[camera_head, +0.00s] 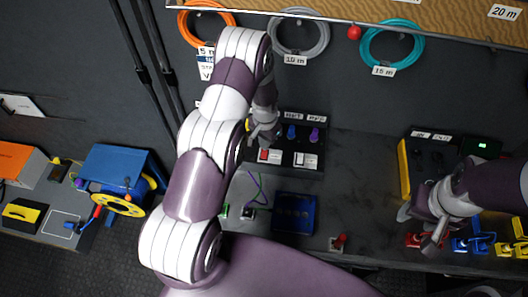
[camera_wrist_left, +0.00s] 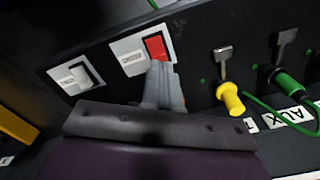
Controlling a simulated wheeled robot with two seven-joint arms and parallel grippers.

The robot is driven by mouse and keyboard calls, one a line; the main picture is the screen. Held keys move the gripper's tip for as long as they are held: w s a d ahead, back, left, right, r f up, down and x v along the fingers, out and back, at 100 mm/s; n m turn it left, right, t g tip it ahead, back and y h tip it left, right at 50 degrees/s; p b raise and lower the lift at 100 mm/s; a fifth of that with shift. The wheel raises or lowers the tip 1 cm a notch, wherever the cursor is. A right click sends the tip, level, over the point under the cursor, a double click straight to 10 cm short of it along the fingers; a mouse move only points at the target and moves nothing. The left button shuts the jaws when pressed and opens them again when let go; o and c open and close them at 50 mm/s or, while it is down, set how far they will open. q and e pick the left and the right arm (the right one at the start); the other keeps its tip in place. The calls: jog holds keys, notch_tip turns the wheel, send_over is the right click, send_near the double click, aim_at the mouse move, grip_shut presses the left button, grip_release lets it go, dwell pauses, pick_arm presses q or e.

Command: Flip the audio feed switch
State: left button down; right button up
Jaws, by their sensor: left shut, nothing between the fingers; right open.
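A black panel (camera_head: 290,143) carries two rocker switches, one red (camera_head: 268,156) and one white (camera_head: 306,160). Their labels are too small to read, so I cannot tell which one is the audio feed switch. In the left wrist view, the red switch (camera_wrist_left: 155,47) is right at the tips of my shut left gripper (camera_wrist_left: 165,72); I cannot tell if they touch. The white switch (camera_wrist_left: 80,76) is to its left. In the head view my left gripper (camera_head: 262,136) is at the panel's left end. My right gripper (camera_head: 421,232) is open over the right-hand bench.
Beside the red switch are a yellow plug (camera_wrist_left: 230,96) and a green plug (camera_wrist_left: 288,82) with a cable. A blue tray (camera_head: 295,213) lies on the bench. Red (camera_head: 415,239), blue (camera_head: 470,243) and yellow connectors lie at right. Coiled cables hang above.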

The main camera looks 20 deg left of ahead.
pick_arm(q)
jog(key=shift+f+b, duration=0.75)
jog(key=shift+f, duration=0.25)
dwell(0.3)
notch_tip(320, 180, up, 7)
jog(key=p, duration=0.4)
jog(key=shift+p, duration=0.4)
